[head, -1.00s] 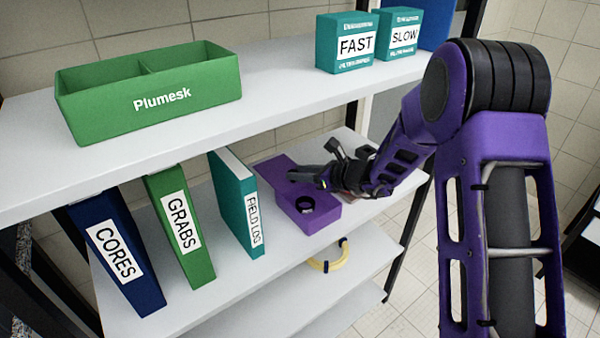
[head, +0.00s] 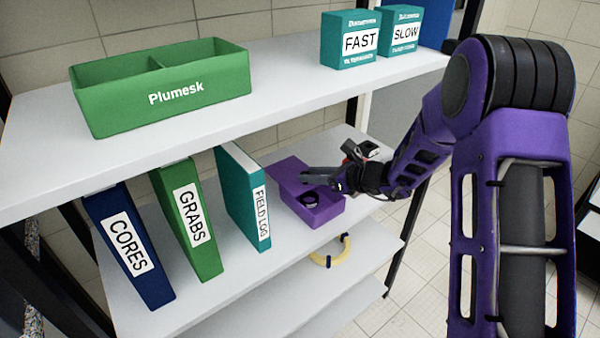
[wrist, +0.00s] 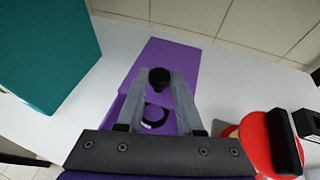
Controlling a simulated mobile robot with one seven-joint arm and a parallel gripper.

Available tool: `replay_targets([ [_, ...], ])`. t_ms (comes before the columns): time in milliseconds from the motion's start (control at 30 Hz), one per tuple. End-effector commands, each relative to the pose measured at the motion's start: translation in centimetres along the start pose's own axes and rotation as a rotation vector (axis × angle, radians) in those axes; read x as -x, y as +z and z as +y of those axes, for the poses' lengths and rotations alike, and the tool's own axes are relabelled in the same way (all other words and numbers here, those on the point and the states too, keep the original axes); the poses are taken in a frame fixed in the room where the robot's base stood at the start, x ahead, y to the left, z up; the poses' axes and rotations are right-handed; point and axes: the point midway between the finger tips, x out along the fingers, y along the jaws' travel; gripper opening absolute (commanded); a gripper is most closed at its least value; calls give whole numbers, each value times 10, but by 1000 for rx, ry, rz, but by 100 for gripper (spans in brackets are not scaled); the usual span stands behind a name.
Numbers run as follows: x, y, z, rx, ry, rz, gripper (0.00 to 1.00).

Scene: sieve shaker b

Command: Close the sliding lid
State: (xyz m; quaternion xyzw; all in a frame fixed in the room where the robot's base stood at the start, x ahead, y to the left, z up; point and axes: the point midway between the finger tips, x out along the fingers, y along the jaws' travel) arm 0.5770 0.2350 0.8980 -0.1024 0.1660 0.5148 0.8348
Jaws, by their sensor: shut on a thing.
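A purple box (head: 325,215) sits on the middle shelf, right of the teal binder. Its purple sliding lid (wrist: 177,55) is partly open and sticks out past the back end of the box. The front part of the box is open, with a dark ring-shaped thing (wrist: 154,116) inside. My gripper (wrist: 159,80) is shut on the black knob (wrist: 159,73) of the lid, from above. In the head view, my gripper (head: 306,181) is over the box and hides the knob and part of the opening.
The teal FIELD LOG binder (head: 243,198) stands close to the box's left. A red round object with a black handle (wrist: 257,143) is at right in the wrist view. A yellow ring (head: 332,255) lies on the shelf below.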

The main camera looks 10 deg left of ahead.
Motion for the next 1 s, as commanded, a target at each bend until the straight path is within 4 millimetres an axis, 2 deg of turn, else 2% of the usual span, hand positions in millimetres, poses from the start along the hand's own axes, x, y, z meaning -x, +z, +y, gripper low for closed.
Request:
replay_targets([
  [33, 14, -7, -5, -3, -9, 1, 0],
  [100, 34, -15, 0, -3, -9, 1, 0],
  [300, 68, -28, 13, -1, -5, 1, 0],
  [433, 75, -31, 16, 0, -2, 1, 0],
  [700, 76, -32, 16, -1, -1, 3, 0],
  [733, 76, -32, 16, -1, -1, 3, 39],
  [900, 75, -32, 16, -1, -1, 2, 66],
  [1000, 75, -31, 16, -1, -1, 2, 66],
])
